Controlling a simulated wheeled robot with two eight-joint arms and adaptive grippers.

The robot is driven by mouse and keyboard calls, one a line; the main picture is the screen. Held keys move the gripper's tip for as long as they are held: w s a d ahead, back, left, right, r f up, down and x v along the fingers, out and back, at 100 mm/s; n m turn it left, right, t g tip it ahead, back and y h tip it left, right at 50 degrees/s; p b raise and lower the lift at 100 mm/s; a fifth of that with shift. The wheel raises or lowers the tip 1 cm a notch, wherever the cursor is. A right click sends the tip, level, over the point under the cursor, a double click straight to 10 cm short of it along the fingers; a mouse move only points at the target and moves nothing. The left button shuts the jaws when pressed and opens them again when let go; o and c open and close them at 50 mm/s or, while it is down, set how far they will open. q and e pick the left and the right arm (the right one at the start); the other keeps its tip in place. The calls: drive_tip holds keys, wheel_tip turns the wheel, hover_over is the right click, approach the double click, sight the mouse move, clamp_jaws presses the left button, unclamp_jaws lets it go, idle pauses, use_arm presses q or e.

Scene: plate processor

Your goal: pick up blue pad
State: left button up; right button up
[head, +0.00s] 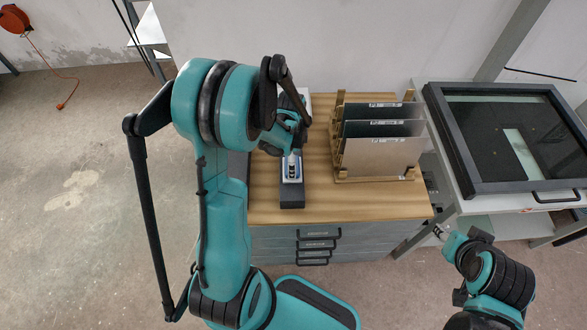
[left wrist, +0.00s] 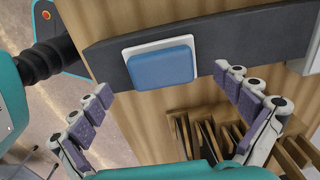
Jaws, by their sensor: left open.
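The blue pad (left wrist: 162,69) is a rounded block lying in a white holder (left wrist: 128,52) on a dark strip (left wrist: 215,40) in the left wrist view. My left gripper (left wrist: 163,84) is open and empty, with one finger on each side of the pad and apart from it. In the head view my left gripper (head: 291,165) is over the dark strip (head: 292,196) on the wooden cabinet top, and the arm and gripper mostly hide the pad. My right gripper (head: 440,232) is at the lower right, away from the cabinet; its jaws are too small to read.
A wooden rack (head: 378,177) with several upright plates stands right of the strip on the cabinet (head: 250,208). It also shows at the bottom of the left wrist view (left wrist: 178,130). A black-framed screen unit (head: 464,160) stands at the right. The front right of the cabinet top is clear.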

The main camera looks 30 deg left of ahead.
use_arm(q)
wheel_tip(320, 180, down, 4)
drive_tip(key=shift+w+r+b, duration=0.1)
drive_tip(key=shift+w+b, duration=0.05)
drive_tip(key=shift+b, duration=0.25)
drive_tip(key=shift+d, duration=0.1)
drive_tip(key=c, duration=1.4)
drive_tip(key=shift+c, duration=0.2)
drive_tip(key=shift+r, duration=0.1)
drive_tip(key=shift+r, duration=0.25)
drive_tip(key=r, duration=0.1)
drive_tip(key=r+p, duration=0.1)
drive_tip(key=r, duration=0.2)
drive_tip(key=shift+d, duration=0.35)
drive_tip(key=w+d+r+p, duration=0.2)
drive_tip(key=d+r, duration=0.4)
drive_tip(key=d, duration=0.4)
drive_tip(key=shift+w+d+r, duration=0.15)
drive_tip(key=shift+w+d, duration=0.05)
drive_tip(key=shift+d, duration=0.15)
